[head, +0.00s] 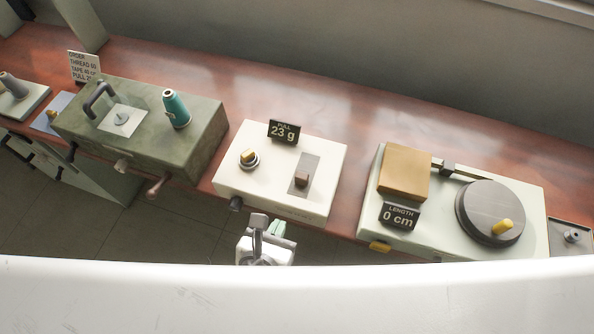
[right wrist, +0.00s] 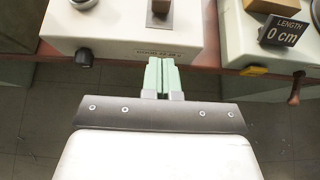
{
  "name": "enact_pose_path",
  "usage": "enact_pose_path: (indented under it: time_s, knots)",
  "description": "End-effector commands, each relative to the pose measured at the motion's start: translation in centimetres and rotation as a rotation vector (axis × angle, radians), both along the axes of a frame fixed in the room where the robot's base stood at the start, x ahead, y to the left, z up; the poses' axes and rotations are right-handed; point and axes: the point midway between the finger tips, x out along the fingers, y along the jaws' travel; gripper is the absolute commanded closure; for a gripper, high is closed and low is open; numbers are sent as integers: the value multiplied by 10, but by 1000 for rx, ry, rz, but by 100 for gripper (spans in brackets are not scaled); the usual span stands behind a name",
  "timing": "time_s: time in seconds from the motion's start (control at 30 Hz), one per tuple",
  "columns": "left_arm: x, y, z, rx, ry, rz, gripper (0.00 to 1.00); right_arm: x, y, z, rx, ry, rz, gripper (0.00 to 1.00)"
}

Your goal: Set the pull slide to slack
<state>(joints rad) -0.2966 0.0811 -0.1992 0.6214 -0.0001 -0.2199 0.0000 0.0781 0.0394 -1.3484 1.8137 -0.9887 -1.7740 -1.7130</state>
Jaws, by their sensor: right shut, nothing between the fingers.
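The pull unit (head: 268,195) is a cream box with a sign (head: 284,131) reading "PULL 23 g". Its slide is a small brown knob (head: 301,179) on a grey plate, a little toward the front from the plate's middle. The knob also shows at the top of the right wrist view (right wrist: 159,8). No slack mark is readable. My right gripper (head: 279,229) is shut and empty just in front of the box's front edge. Its pale green fingers show in the right wrist view (right wrist: 163,75), pointing at the front face and apart from the slide. My left gripper is not in view.
A green machine (head: 190,155) with a teal spool stands left. A pale length unit (head: 450,241) reading "0 cm" stands right. Bare bench (head: 300,100) lies behind.

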Motion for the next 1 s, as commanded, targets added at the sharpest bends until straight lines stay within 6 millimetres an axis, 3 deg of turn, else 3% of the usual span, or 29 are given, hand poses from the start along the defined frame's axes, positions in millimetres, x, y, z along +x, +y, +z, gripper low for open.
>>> enact_pose_path:
  time_s: [0.37,0.87,1.0]
  knots:
    - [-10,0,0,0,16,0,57,7,-2,-5,-1,-1,-2,100]
    - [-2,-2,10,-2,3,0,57,87,-29,-52,-2,0,-3,100]
    - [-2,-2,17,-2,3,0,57,107,-35,-49,2,-1,-3,100]
